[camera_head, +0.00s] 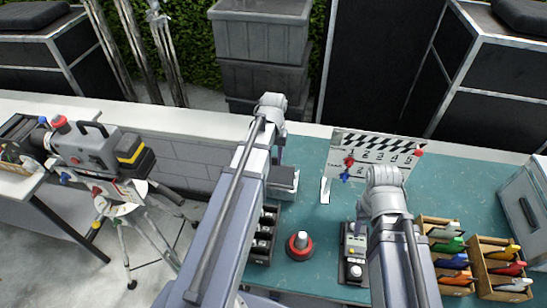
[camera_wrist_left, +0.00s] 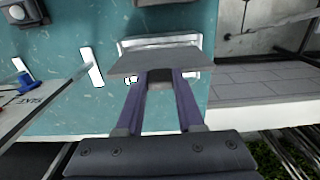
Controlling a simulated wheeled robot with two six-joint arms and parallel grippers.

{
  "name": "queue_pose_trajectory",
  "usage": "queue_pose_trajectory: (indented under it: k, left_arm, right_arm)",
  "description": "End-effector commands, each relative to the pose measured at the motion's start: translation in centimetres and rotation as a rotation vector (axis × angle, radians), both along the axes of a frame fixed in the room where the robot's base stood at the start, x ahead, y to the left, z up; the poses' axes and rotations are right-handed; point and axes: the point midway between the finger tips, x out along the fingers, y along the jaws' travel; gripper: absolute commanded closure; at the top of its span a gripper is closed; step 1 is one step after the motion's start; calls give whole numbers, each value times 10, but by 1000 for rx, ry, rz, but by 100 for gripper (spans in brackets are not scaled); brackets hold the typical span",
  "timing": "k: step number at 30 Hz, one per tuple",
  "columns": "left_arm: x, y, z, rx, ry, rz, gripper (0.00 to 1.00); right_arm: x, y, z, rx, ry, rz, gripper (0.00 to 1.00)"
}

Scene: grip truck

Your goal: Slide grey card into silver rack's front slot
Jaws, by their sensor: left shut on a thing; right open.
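The grey card (camera_wrist_left: 155,62) is held between the purple fingers of my left gripper (camera_wrist_left: 158,77), which is shut on it, in the left wrist view. The card lies across the silver rack (camera_wrist_left: 160,40), whose pale rim shows beyond and beside it. I cannot tell whether the card's edge is inside a slot. In the head view my left gripper (camera_head: 279,158) is over the rack area, and the card and rack (camera_head: 284,181) are hard to tell apart. My right gripper (camera_head: 362,222) is open, mostly hidden by its own arm, above a small device (camera_head: 354,268).
A clapperboard (camera_head: 376,150) stands at the table's back. A red-based knob (camera_head: 299,246) and a black tray (camera_head: 262,240) are near the rack. Wooden bins (camera_head: 492,270) of coloured clips stand at the right.

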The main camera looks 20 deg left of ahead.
Motion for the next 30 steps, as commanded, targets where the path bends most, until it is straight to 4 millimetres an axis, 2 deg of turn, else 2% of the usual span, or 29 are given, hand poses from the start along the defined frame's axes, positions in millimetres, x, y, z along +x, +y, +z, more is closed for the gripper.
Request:
queue_pose_trajectory:
  k: [15,30]
  left_arm:
    - [0,0,-12,0,0,0,100]
    - [0,0,-12,0,0,0,100]
  right_arm:
    - [0,0,-12,0,0,0,50]
    - [0,0,-12,0,0,0,50]
